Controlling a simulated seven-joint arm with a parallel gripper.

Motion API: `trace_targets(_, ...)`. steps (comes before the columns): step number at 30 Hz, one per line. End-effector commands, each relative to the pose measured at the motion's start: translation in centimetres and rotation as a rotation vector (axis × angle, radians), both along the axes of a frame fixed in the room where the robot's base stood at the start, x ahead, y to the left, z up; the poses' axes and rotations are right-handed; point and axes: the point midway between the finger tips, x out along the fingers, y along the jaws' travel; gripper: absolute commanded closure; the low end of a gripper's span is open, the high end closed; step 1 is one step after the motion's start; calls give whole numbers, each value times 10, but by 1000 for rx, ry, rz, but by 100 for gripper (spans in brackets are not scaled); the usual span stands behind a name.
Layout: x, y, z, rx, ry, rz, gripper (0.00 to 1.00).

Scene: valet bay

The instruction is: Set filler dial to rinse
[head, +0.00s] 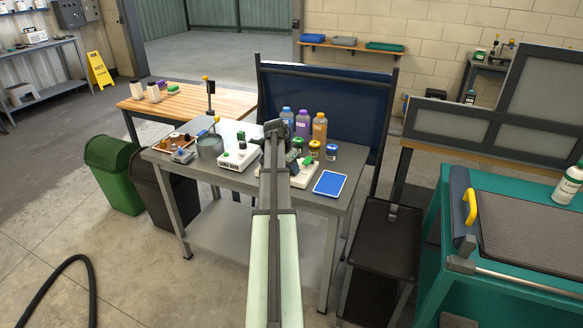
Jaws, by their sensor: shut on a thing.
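A white device with a green part (304,176), which I take to be the filler, sits on the grey metal table, partly hidden behind my arm. My gripper (294,158) is low over this device, just right of my arm's end. It is shut on a small part there, which I take to be the filler dial. The fingers and arm hide the dial, so its pointer and rinse mark cannot be read. A second white device (238,158) with a dark green top part and small coloured buttons stands left of my arm, apart from the gripper.
Blue, purple and orange bottles (319,128) stand behind the gripper, with small jars (331,152) to its right. A blue tray (330,183) lies at the front right. A grey pot (209,146) stands left. A dark blue panel (350,110) rises behind the table.

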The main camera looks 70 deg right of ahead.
Motion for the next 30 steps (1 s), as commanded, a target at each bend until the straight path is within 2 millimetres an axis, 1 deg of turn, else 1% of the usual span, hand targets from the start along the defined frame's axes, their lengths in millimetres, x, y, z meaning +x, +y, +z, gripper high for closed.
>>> trace_targets(4, 0, 0, -1, 2, 0, -1, 96)
trace_targets(5, 0, 0, -1, 2, -1, -1, 62)
trace_targets(9, 0, 0, 0, 1, 0, 0, 49)
trace_targets(12, 0, 0, 0, 1, 0, 0, 41)
trace_targets(19, 0, 0, 0, 0, 0, 0, 41)
trace_targets(23, 1, 3, 6, 0, 0, 1, 41)
trace_targets(26, 3, 7, 17, -1, -1, 2, 41)
trace_targets(30, 7, 15, 39, -3, -2, 1, 41)
